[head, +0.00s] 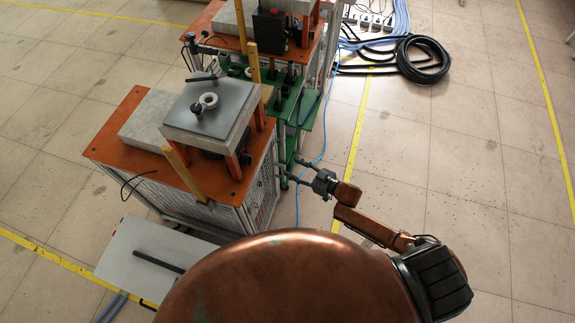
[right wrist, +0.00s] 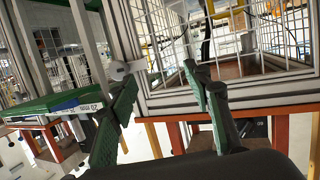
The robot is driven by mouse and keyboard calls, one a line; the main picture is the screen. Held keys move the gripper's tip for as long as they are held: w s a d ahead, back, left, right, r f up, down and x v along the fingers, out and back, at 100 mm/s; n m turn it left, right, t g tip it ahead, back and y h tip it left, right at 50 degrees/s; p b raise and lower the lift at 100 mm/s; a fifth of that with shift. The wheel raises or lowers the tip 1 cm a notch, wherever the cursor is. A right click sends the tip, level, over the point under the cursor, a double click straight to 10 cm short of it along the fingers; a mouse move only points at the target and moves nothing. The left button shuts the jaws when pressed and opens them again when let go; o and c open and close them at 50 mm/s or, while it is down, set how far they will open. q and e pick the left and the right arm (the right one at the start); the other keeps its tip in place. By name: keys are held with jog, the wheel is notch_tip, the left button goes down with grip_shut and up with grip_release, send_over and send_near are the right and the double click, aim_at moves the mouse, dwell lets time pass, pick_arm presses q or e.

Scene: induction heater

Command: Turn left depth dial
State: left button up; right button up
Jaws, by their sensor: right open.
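The induction heater (head: 110,149) is a cabinet with an orange top, standing left of my right arm in the head view. Its side panel (head: 262,196) faces my right gripper and carries small controls, too small to tell apart. I cannot make out the left depth dial in either view. My right gripper (head: 290,168) is open and empty, with its fingers pointing left close to the cabinet's right side. In the right wrist view its two dark green fingers (right wrist: 162,78) are spread in front of a mesh-walled frame (right wrist: 260,95); contact cannot be told. My left gripper is out of view.
A green stand (head: 290,118) is beside the cabinet, with a second orange-topped unit (head: 215,42) behind. A grey plate (head: 130,250) with a dark bar lies at lower left. A black hose coil (head: 423,59) is on the floor.

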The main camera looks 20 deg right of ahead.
jog(key=s+d+f+m+h, duration=0.1)
jog(key=s+d+f+h, duration=0.1)
jog(key=d+f, duration=0.4)
notch_tip(320, 180, down, 3)
jog(key=shift+s+r+m+g+h+p, duration=0.1)
jog(key=shift+s+m+g+h+p, duration=0.25)
jog(key=shift+h, duration=0.25)
